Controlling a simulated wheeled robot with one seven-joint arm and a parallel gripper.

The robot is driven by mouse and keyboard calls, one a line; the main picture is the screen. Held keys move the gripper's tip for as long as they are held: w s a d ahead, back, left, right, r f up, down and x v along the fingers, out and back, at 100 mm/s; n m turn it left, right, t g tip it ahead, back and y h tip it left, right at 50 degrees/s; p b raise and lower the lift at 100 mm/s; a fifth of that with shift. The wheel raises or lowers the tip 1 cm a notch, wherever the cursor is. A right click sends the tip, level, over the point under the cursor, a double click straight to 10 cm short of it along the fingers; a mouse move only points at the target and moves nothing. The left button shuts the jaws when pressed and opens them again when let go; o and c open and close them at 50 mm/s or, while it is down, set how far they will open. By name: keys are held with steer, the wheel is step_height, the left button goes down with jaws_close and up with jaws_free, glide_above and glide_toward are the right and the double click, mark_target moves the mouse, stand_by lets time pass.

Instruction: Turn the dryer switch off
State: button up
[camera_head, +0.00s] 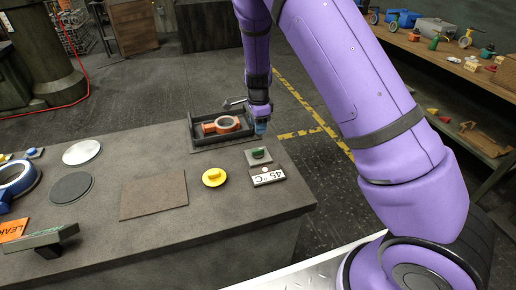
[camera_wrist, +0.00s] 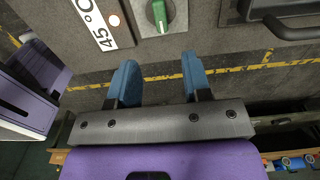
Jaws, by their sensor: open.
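The dryer switch appears to be the green knob (camera_head: 258,153) on a small light plate at the right end of the bench, beside the "45°C" label (camera_head: 268,177). In the wrist view the green knob (camera_wrist: 160,14) is at the top centre, its handle pointing roughly up and down the picture. The label (camera_wrist: 100,22) is left of it. My gripper (camera_head: 261,128) is above the bench's far right part, just beyond the knob. In the wrist view my gripper (camera_wrist: 158,75) has two blue fingers apart, with nothing between them. The knob lies ahead of the fingertips, not between them.
A dark tray (camera_head: 194,142) holding an orange ring casting (camera_head: 222,124) is close left of my gripper. Shelves (camera_head: 450,55) stand at right.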

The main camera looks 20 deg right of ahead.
mark_target(258, 149)
step_height(258, 149, down, 11)
stand_by(0.5)
jaws_close()
